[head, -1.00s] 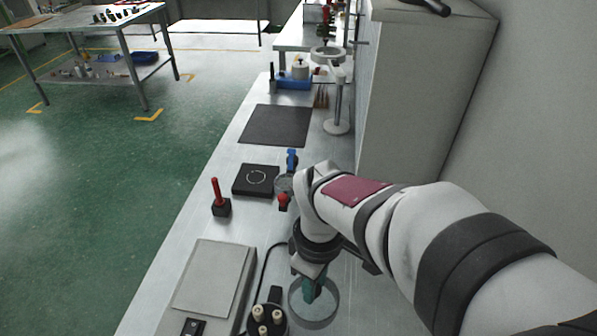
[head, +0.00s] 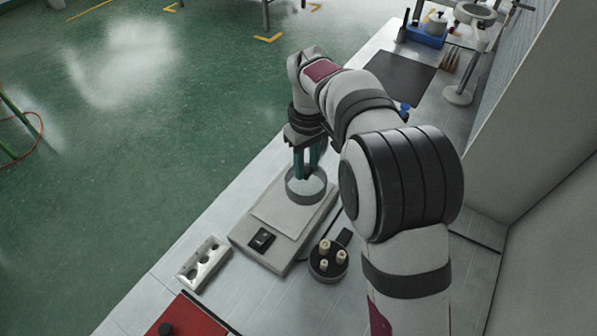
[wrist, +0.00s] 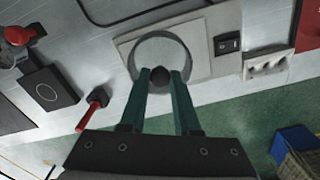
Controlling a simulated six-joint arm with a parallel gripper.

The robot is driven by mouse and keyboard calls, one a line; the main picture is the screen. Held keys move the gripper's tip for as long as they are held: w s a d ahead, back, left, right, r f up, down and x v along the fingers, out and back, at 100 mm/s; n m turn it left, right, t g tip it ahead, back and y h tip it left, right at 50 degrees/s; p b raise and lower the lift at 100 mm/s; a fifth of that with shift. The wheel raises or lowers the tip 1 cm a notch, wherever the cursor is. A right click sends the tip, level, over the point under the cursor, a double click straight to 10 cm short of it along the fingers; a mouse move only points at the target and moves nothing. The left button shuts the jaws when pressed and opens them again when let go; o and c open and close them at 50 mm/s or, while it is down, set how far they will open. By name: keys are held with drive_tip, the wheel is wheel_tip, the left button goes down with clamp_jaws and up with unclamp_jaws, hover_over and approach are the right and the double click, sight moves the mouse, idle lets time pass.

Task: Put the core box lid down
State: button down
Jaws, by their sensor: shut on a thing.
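The core box lid (head: 305,188) is a round, grey, rimmed disc with a small dark knob. My gripper (head: 308,172) points down with its green fingers shut on the knob. In the head view the lid overlaps the far part of a flat grey device with a pale plate (head: 268,214). In the wrist view the lid (wrist: 141,56) appears as a ring over that plate, and the knob sits between the fingertips (wrist: 160,76). I cannot tell whether the lid touches the plate or hangs just above it. No core box can be made out clearly.
A black round holder with several pale pegs (head: 327,262) stands right of the device. A white block with holes (head: 203,262) stands left, near a red mat (head: 188,318). A black box (wrist: 50,92) and a red-handled tool (wrist: 93,108) lie nearby. A bench edge drops to green floor.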

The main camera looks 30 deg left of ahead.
sight(293, 175)
drive_tip(key=a+f, duration=0.1)
drive_tip(key=a, duration=0.1)
drive_tip(key=shift+s+a+f, duration=0.35)
drive_tip(key=shift+s+f, duration=0.05)
wheel_tip(293, 175, down, 3)
drive_tip(key=shift+a+f, duration=0.1)
drive_tip(key=shift+f, duration=0.4)
drive_tip(key=shift+f, duration=0.2)
drive_tip(key=c, duration=0.6)
unclamp_jaws()
drive_tip(key=shift+c, duration=0.2)
